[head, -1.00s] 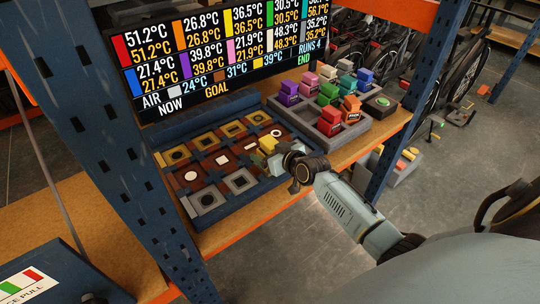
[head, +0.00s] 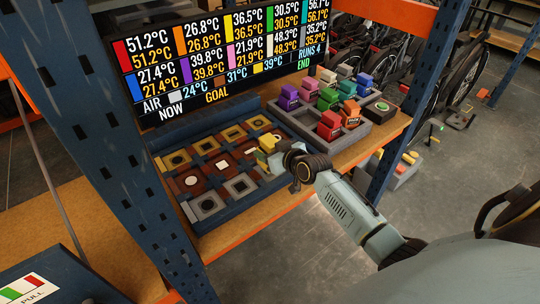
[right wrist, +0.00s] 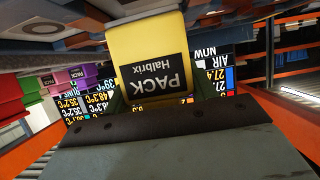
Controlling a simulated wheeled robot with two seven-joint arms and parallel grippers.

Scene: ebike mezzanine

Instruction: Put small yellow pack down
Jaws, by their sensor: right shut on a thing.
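The small yellow pack (right wrist: 150,50) fills the upper middle of the right wrist view, its dark "PACK Halbrix" label upside down. In the head view the yellow pack (head: 267,143) shows small at the right edge of the dark blue board (head: 215,222) of square cells. My right gripper (head: 273,158) is shut on it, with the arm coming from the lower right. The pack's underside is hidden, so I cannot tell whether it touches the board. My left gripper is not in view.
A grey divided tray (head: 372,124) with several coloured packs stands right of the board on the wooden shelf. A screen (head: 220,60) of temperatures hangs behind. A blue upright (head: 110,150) stands at left, another at right. An orange beam (head: 250,228) edges the shelf.

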